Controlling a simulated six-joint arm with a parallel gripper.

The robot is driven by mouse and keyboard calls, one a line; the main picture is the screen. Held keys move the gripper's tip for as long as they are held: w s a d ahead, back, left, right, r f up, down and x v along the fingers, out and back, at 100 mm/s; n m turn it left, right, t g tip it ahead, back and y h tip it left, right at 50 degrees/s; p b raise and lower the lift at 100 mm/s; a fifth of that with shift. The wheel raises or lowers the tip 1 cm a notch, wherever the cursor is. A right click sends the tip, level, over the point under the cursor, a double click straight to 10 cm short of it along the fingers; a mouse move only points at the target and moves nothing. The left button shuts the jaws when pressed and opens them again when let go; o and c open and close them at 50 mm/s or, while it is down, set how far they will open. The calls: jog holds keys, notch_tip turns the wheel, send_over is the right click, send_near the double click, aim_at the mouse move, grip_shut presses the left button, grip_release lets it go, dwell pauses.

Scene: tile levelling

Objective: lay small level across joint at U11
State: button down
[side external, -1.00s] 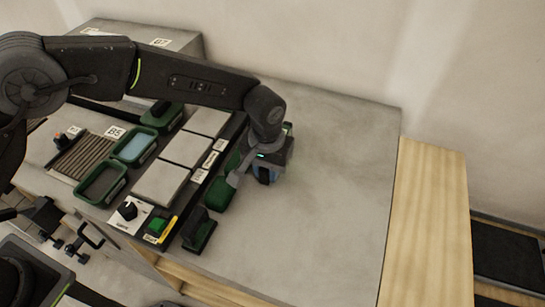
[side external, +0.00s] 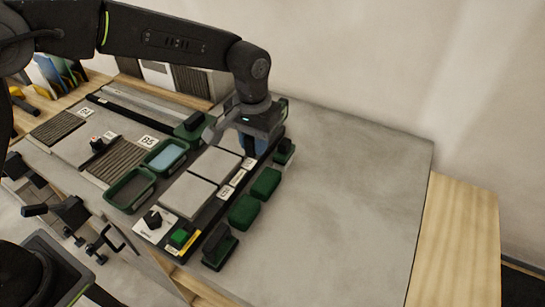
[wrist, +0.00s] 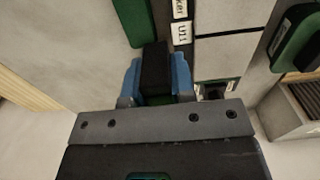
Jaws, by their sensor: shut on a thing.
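My gripper (side external: 262,142) is shut, its blue fingers on either side of a dark block (wrist: 155,65) in the wrist view. A little green shows below the block. I cannot make out markings to confirm it is the small level. In the wrist view the U11 label (wrist: 181,32) is just right of and beyond the block. The joint (wrist: 226,35) between two pale tiles runs to the right from near that label. Pale tiles (side external: 187,195) lie in a row in the side view. The gripper hides the far end of this row and most of the held block.
Two green blocks (side external: 243,211) (side external: 265,183) lie right of the labels. A black-topped green tool (side external: 219,246) stands at the near end, another (side external: 284,150) beyond. Green trays (side external: 131,190) (side external: 165,156) lie left of the tiles. The grey bench top (side external: 345,205) is clear to the right.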

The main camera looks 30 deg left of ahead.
send_near(212, 166)
jog(key=shift+f, duration=3.45)
jog(key=shift+f, duration=0.25)
jog(key=c, duration=0.9)
grip_release()
